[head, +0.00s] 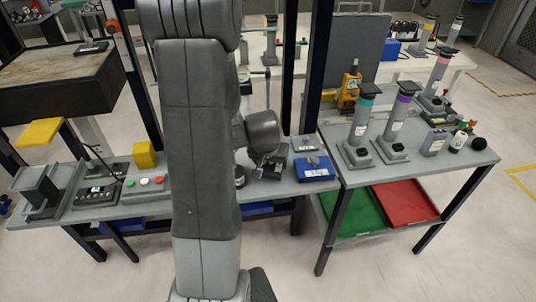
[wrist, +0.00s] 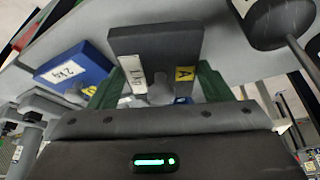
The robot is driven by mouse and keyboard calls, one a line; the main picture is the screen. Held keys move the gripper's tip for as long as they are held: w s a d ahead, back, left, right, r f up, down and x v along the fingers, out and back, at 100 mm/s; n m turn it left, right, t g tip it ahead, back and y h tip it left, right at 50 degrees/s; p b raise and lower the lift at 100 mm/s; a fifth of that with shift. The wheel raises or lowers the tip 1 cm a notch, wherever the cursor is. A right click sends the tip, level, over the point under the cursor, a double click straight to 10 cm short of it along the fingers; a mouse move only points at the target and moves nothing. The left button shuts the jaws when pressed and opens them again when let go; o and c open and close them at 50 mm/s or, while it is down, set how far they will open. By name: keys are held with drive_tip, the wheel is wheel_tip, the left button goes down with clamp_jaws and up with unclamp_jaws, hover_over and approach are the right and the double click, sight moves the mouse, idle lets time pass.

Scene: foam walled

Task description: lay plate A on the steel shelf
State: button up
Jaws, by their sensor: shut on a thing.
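Plate A is a dark grey block (wrist: 155,42) with a yellow "A" label and a white weight label in the wrist view. My gripper (wrist: 158,88) is shut on it, with a green finger at each side. In the head view my gripper (head: 268,168) is low over the grey bench, left of the blue block, partly hidden by my arm. I cannot tell whether the plate touches the bench. A grey metal rack (head: 420,160) stands at the right; I cannot tell whether it is the steel shelf.
A blue block (head: 314,168) marked 2 kg lies close by; it also shows in the wrist view (wrist: 75,68). A dark round thing with a rod (wrist: 282,20) is near the plate. Grey posts with coloured bands (head: 361,128) stand on the rack, above green (head: 352,212) and red (head: 405,202) trays.

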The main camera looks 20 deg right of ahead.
sight(270, 167)
drive_tip(key=shift+f+b, duration=1.05)
drive_tip(key=shift+f, duration=1.05)
drive_tip(key=shift+f, duration=0.1)
drive_tip(key=o, duration=1.8)
drive_tip(key=shift+c, duration=0.2)
drive_tip(key=shift+r, duration=0.2)
drive_tip(key=p+v, duration=0.3)
drive_tip(key=v, duration=0.9)
drive_tip(key=shift+f, duration=0.15)
